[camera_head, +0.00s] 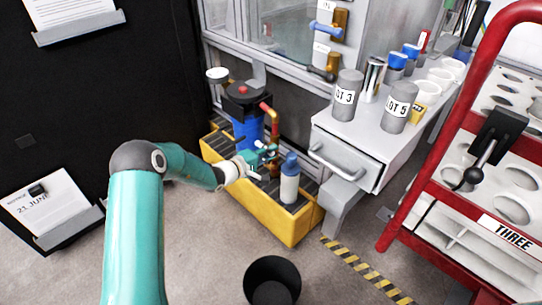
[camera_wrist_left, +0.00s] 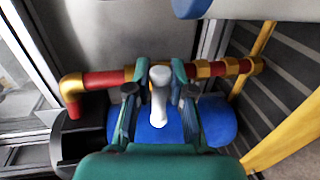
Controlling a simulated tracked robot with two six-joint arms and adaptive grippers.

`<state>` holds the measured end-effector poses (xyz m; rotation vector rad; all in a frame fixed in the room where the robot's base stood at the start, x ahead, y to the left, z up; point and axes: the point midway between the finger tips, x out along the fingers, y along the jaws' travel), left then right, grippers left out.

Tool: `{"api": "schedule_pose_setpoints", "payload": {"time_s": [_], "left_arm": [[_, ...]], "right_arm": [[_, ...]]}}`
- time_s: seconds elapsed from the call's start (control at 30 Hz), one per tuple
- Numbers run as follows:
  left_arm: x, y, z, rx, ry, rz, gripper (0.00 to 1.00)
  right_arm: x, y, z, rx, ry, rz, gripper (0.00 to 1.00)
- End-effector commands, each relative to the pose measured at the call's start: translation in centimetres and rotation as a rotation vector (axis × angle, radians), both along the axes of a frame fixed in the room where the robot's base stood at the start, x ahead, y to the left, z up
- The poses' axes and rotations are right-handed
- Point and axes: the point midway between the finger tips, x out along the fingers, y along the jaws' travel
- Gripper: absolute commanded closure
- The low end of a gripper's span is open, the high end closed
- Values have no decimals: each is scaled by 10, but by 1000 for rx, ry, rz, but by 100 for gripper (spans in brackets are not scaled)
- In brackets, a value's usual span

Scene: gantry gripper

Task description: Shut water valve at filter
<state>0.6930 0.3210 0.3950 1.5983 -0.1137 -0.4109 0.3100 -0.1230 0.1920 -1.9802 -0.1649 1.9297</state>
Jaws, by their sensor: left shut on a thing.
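The filter is a blue cylinder (camera_head: 248,131) with a black top, standing in a yellow tray (camera_head: 284,228) in the head view; its blue body (camera_wrist_left: 215,122) also shows in the wrist view. A red pipe with brass fittings (camera_head: 270,115) runs down beside it. In the wrist view the red pipe (camera_wrist_left: 105,79) crosses behind my fingers. My left gripper (camera_head: 268,155) is at this pipe. In the wrist view its fingers (camera_wrist_left: 161,80) are shut on a pale valve handle (camera_wrist_left: 158,90), which points toward my palm. The valve body is partly hidden. My right gripper is not in view.
A blue-capped bottle (camera_head: 289,184) stands in the tray close to my left gripper. A white drawer bench (camera_head: 348,152) with cans is to the right. A red trolley (camera_head: 407,205) stands farther right. A black bin (camera_head: 272,277) is on the floor in front.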

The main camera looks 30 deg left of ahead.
Motion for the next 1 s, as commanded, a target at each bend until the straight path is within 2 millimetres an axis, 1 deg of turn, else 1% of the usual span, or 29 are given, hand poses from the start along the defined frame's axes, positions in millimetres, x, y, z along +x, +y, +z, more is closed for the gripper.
{"api": "schedule_pose_setpoints", "payload": {"time_s": [0.03, 0.3, 0.33, 0.43, 0.77, 0.87, 1.0], "left_arm": [[-3, -2, -7, 1, 15, -5, 100], [-3, -3, -8, 1, 17, -6, 100], [-3, -3, -8, 0, 17, -6, 75], [-2, -3, -7, 1, 16, -6, 59], [-2, -1, -3, 0, 7, -2, 59], [-8, 2, -2, 0, 8, -1, 59], [-26, 8, 2, 0, 9, 0, 59]], "right_arm": [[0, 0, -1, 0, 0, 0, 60], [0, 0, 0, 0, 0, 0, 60], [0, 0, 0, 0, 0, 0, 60], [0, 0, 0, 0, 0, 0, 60], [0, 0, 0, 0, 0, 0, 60], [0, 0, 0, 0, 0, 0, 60], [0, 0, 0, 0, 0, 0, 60]]}}
